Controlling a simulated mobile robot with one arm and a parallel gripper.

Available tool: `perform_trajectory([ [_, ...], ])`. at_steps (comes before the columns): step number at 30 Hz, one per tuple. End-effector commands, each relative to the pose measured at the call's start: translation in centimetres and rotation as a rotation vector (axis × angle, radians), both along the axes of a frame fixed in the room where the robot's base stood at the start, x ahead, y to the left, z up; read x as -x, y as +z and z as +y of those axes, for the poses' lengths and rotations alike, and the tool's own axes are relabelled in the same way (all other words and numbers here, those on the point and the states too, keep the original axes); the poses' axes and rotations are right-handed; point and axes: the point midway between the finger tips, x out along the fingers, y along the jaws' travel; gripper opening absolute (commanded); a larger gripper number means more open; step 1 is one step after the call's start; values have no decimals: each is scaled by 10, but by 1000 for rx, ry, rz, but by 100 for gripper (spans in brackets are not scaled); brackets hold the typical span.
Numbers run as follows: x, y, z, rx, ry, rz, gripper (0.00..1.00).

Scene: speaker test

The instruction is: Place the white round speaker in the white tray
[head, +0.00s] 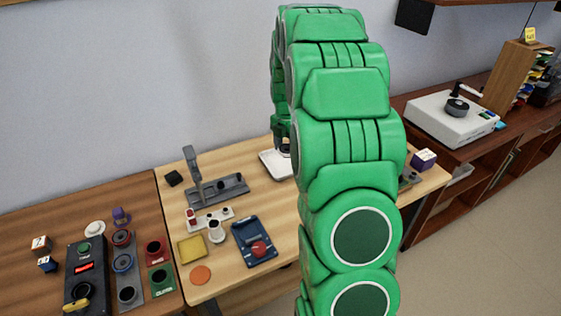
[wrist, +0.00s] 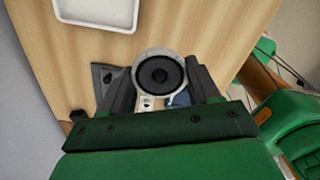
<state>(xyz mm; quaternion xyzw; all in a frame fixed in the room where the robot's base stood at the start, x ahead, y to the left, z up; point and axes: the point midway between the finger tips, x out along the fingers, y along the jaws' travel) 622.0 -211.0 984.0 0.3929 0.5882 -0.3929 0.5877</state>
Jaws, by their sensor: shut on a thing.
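The white round speaker (wrist: 140,58), with a white rim and a dark cone, sits between the fingers of my gripper (wrist: 161,77) in the wrist view. The fingers are shut on its two sides. The white tray (wrist: 96,27) lies at the upper left of the wrist view, cut off by the frame, apart from the speaker. In the head view the tray (head: 272,166) shows on the light table, partly behind my green arm. The speaker cannot be made out clearly there. I cannot tell how high the speaker is above the table.
A grey stand (head: 218,190) and a small black block (head: 173,178) are left of the tray. A blue fixture with a red knob (head: 254,241) is nearer the front. A purple box (head: 423,160) is right of my arm. Bare wood lies around the tray in the wrist view.

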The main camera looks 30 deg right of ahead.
Motion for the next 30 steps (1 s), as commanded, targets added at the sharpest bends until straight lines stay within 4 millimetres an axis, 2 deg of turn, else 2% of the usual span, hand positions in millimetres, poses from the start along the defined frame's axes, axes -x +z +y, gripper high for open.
perform_trajectory([
  [3, 0, -21, 0, -1, -1, 1, 26],
  [8, -5, -31, -2, 1, 1, 0, 26],
  [30, -79, -65, -27, 1, 0, -4, 26],
])
